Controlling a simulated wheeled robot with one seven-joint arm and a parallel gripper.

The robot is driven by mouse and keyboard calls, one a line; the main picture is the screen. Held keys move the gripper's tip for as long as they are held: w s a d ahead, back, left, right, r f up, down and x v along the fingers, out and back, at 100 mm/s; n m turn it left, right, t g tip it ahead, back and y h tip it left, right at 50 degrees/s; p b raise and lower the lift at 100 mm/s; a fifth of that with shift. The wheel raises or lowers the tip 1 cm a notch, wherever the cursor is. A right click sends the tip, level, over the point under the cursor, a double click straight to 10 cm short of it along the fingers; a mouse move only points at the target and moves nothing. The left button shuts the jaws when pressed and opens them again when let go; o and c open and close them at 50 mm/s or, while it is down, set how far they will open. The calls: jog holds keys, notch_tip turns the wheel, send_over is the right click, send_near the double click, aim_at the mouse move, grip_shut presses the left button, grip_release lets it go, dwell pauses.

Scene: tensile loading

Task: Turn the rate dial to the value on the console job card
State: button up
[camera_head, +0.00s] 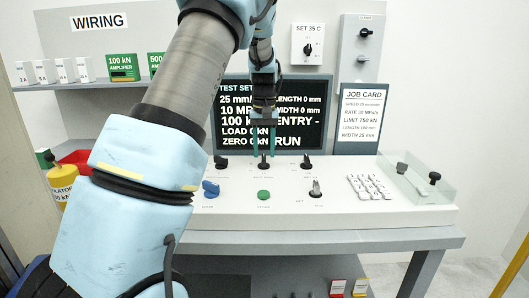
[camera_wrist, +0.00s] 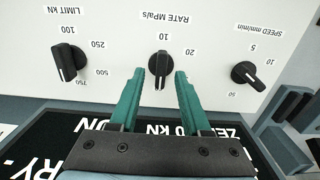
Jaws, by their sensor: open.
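The rate dial is a black knob labelled RATE MPa/s in the upside-down wrist view (camera_wrist: 160,65). In the head view the rate dial (camera_head: 263,163) is the middle of three black knobs. My gripper (camera_wrist: 159,75) is open, its green fingertips on either side of the dial with gaps visible. It points down over the console in the head view (camera_head: 264,155). The job card (camera_head: 360,113) at the right reads RATE 30 MPa/s.
The limit dial (camera_wrist: 66,60) and speed dial (camera_wrist: 245,73) flank the rate dial. The dark screen (camera_head: 230,140) behind reads 10 MP.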

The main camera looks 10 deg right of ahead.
jog(key=shift+a+f, duration=0.1)
jog(key=shift+f, duration=0.9)
grip_shut()
